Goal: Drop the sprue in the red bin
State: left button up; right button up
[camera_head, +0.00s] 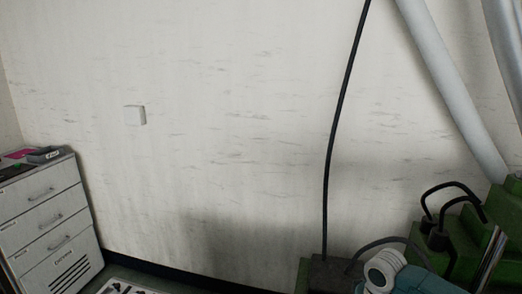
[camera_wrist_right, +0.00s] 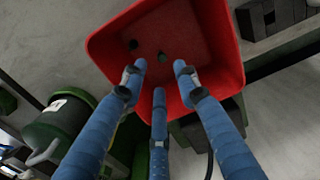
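The red bin (camera_wrist_right: 215,45) fills the upper middle of the right wrist view, its open mouth facing the camera. My right gripper (camera_wrist_right: 159,76) has three blue fingers pointing at the bin, with their tips over its near part. The fingers are spread apart and I see nothing held between them. The head view shows neither the bin nor a gripper. My left gripper is in no view.
In the wrist view, a dark green round container (camera_wrist_right: 62,125) stands left of the bin and dark blocks (camera_wrist_right: 270,15) lie at upper right. In the head view, a white drawer cabinet (camera_head: 45,225) stands at left and green machinery (camera_head: 465,240) at right, against a pale wall.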

notch_tip(320, 180, up, 11)
jog(key=shift+r, duration=0.2)
jog(key=shift+d, duration=0.1)
